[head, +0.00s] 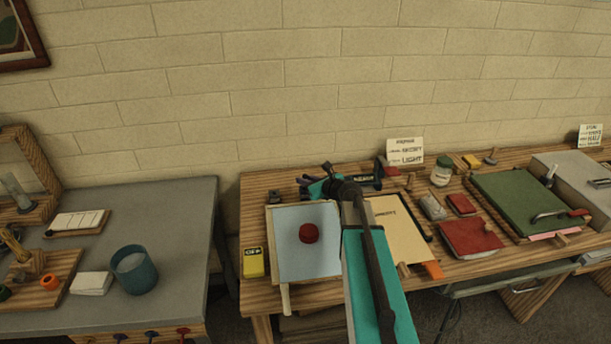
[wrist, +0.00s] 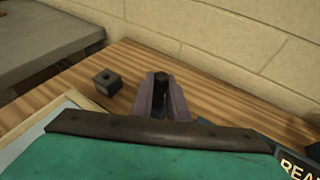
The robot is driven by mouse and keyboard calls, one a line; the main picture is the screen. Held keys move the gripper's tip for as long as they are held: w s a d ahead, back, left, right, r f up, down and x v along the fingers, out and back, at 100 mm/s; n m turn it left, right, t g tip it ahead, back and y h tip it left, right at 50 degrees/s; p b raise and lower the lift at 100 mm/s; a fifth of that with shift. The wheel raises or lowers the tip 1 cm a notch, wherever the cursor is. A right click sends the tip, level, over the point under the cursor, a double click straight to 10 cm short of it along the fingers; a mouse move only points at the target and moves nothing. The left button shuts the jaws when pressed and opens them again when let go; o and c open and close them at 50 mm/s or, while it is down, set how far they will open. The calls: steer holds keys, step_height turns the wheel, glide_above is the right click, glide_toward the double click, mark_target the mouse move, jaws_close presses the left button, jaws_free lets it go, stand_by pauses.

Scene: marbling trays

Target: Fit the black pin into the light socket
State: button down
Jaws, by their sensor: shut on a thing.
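My gripper (wrist: 162,98) is shut on the black pin (wrist: 161,76), whose dark end shows between the fingertips in the wrist view. The rest of the pin is hidden by the fingers. A small dark block with a hole in its top (wrist: 106,82) stands upright on the wooden table, left of my gripper and apart from it. The block also shows in the head view (head: 275,197), behind the tray. I see no clearly light-coloured socket; it may be hidden behind my gripper or arm.
A pale blue tray (head: 279,266) with a red round thing (head: 309,232) lies in front of the block. A yellow OFF box (head: 254,262) stands at the table's left edge. A cream sheet (head: 395,228) lies right of my arm. The brick wall (head: 300,75) is close behind.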

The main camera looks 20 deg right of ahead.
steer(key=c, duration=1.6)
jaws_free()
steer(key=shift+c, duration=0.2)
steer(key=shift+s, duration=0.1)
steer(key=b+v, duration=0.2)
steer(key=v, duration=0.8)
steer(key=shift+s+b, duration=0.3)
steer(key=shift+b, duration=0.1)
steer(key=shift+s+d+r+p, duration=0.1)
steer(key=shift+s+r+p, duration=0.25)
steer(key=shift+p, duration=0.2)
steer(key=p+v, duration=0.2)
steer(key=p, duration=0.3)
steer(key=shift+s, duration=0.1)
